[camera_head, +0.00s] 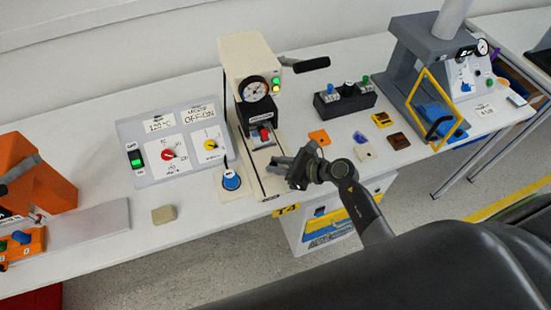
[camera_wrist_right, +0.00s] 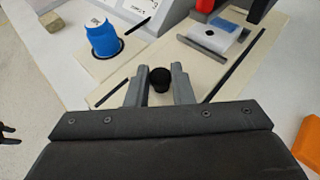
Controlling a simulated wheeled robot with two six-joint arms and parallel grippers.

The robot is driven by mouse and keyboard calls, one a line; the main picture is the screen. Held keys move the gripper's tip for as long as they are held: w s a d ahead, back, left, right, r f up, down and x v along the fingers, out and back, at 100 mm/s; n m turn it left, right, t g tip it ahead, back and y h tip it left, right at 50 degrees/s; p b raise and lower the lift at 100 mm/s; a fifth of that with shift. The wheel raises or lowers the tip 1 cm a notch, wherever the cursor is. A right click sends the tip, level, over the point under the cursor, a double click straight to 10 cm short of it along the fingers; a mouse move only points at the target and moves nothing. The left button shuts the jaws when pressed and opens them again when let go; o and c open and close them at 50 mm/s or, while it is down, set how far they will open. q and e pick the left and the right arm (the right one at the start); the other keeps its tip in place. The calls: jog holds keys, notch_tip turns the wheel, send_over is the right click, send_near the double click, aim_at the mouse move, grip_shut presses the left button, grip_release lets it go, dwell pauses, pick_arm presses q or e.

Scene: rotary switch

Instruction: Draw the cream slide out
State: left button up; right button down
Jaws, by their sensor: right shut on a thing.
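The cream slide (camera_head: 266,160) is a flat board lying between dark rails under the cream press (camera_head: 243,57). In the right wrist view the slide (camera_wrist_right: 190,62) runs away from me, with a white and blue piece (camera_wrist_right: 219,35) on it near the press. A round black knob (camera_wrist_right: 159,77) stands at its near end. My right gripper (camera_head: 284,172) is at that near end. Its two fingers (camera_wrist_right: 158,88) are shut on the black knob, one on each side. The knob's base is partly hidden by the gripper. My left gripper is not in view in the head view.
A blue knob (camera_head: 231,180) on a cream plate stands close left of the slide. A grey switch panel (camera_head: 183,143) is farther left. A black box with buttons (camera_head: 345,99) and small coloured pieces (camera_head: 319,137) lie to the right. The table's front edge is close.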

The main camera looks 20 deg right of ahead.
jog(key=s, duration=0.8)
jog(key=shift+d+r+p, duration=0.15)
jog(key=shift+p, duration=0.15)
jog(key=shift+s, duration=0.3)
jog(key=shift+s+f, duration=0.2)
jog(key=shift+s, duration=0.3)
jog(key=c, duration=1.5)
grip_release()
jog(key=shift+s, duration=0.1)
jog(key=shift+o, duration=1.2)
jog(key=shift+s, duration=0.1)
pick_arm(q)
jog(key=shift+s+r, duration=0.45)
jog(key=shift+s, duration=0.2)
